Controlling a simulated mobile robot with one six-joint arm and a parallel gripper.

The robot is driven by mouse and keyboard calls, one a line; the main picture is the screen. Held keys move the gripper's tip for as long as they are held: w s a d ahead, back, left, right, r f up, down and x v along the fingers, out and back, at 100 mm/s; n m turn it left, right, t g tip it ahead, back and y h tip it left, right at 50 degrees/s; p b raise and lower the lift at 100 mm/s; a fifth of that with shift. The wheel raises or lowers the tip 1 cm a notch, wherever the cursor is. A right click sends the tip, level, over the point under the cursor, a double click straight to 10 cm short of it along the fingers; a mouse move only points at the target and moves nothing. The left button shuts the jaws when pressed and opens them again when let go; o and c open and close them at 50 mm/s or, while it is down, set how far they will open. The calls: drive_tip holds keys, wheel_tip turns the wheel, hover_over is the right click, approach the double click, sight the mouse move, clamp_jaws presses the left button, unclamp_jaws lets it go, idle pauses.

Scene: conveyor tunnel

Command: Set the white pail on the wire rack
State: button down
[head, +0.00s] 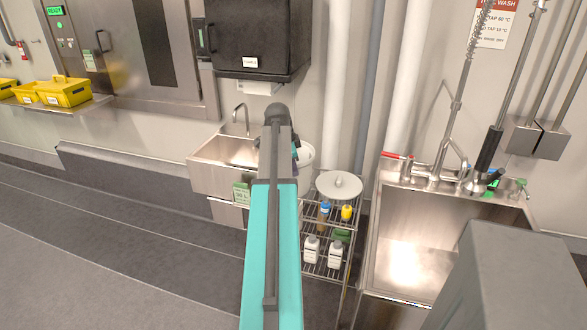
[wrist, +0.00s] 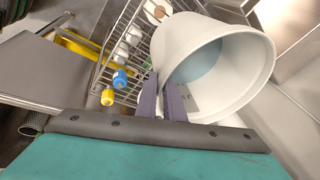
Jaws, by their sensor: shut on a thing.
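The white pail (wrist: 180,42) fills the upper middle of the wrist view, its open mouth towards the right of that picture. My gripper (wrist: 168,102) is shut on the pail's wall near the rim. In the head view only a pale part of the pail (head: 307,156) shows beside my gripper (head: 295,152); my arm hides the rest. The wire rack (head: 312,202) stands between the two sinks, right of and below the pail in the head view. It also shows behind the pail in the wrist view (wrist: 112,48). The pail appears held up, apart from the rack.
Blue-capped (head: 325,208) and yellow-capped (head: 346,212) bottles and white bottles (head: 335,252) stand lower. A small sink (head: 208,178) is left, a deep sink (head: 385,225) right, with a hanging spray hose (head: 488,150).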

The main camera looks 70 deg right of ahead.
drive_tip(key=shift+d+r, duration=0.1)
drive_tip(key=shift+d, duration=0.05)
drive_tip(key=shift+w+a+p+x, duration=0.15)
drive_tip(key=shift+p+x, duration=0.1)
drive_tip(key=shift+x, duration=0.65)
drive_tip(key=shift+w+a+p+x, duration=0.15)
drive_tip(key=shift+p+x, duration=0.05)
drive_tip(key=shift+x, duration=0.7)
drive_tip(key=c, duration=2.3)
unclamp_jaws()
drive_tip(key=shift+f, duration=0.2)
drive_tip(key=o, duration=0.4)
drive_tip(key=shift+a, duration=0.1)
drive_tip(key=shift+o, duration=0.2)
drive_tip(key=shift+r, duration=0.1)
drive_tip(key=b+v, duration=0.1)
drive_tip(key=v, duration=1)
drive_tip(key=shift+a+r, duration=0.25)
drive_tip(key=shift+r, duration=0.1)
